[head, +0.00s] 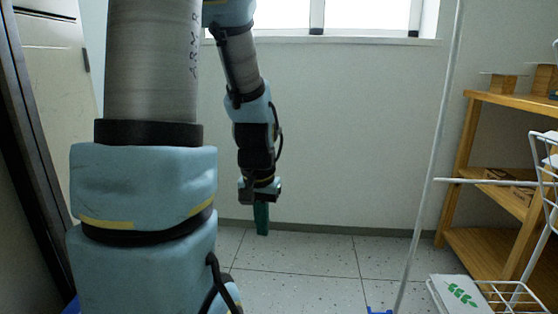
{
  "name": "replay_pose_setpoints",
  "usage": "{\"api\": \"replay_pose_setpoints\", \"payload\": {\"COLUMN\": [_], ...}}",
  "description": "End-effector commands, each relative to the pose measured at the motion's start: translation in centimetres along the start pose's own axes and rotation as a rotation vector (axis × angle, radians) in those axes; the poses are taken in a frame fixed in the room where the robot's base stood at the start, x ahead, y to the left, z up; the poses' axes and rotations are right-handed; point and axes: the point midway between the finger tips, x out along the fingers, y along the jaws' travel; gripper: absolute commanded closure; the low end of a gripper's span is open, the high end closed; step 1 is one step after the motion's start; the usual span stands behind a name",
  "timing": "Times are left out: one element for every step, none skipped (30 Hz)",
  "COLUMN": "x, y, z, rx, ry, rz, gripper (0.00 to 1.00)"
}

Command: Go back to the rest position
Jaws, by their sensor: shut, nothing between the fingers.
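My gripper (261,219) hangs at the end of my arm, near the middle of the head view. It points down, and its green fingers are together with nothing visible between them. It is in the air in front of the pale wall, above the tiled floor. My arm's large blue and grey links fill the left part of the view.
A wooden shelf (487,98) stands at the right. A white wire rack (500,292) with a white box with a green leaf print (458,294) is in front of it. A thin white pole (430,160) rises right of my gripper. The tiled floor (305,262) between is clear.

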Motion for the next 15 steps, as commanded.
{"api": "replay_pose_setpoints", "payload": {"x": [-0.8,-1.1,-1.5,-1.8,-2.1,-3.1,-3.9,-4.5,-5.2,-5.7,-6.2,-7.1,-7.6,-8.4,-9.2], "y": [-0.7,-1.0,-1.4,-1.6,-1.9,-1.9,-1.9,-1.9,-1.9,-1.9,-1.9,-1.9,-1.9,-1.9,-1.9], "z": [1.2,1.9,2.8,3.5,4.2,4.3,4.0,3.9,3.8,3.7,3.7,3.5,3.5,3.4,3.3], "rx": [-0.053,-0.083,-0.124,-0.154,-0.184,-0.199,-0.193,-0.191,-0.190,-0.189,-0.189,-0.188,-0.188,-0.187,-0.187], "ry": [0.007,0.010,0.014,0.016,0.019,0.019,0.017,0.017,0.016,0.016,0.016,0.016,0.016,0.016,0.016], "rz": [-0.003,-0.005,-0.007,-0.008,-0.010,-0.010,-0.009,-0.009,-0.009,-0.009,-0.009,-0.009,-0.009,-0.009,-0.009], "gripper": [1.00,1.00,1.00,1.00,1.00,1.00,1.00,1.00,1.00,1.00,1.00,1.00,1.00,1.00,1.00]}}
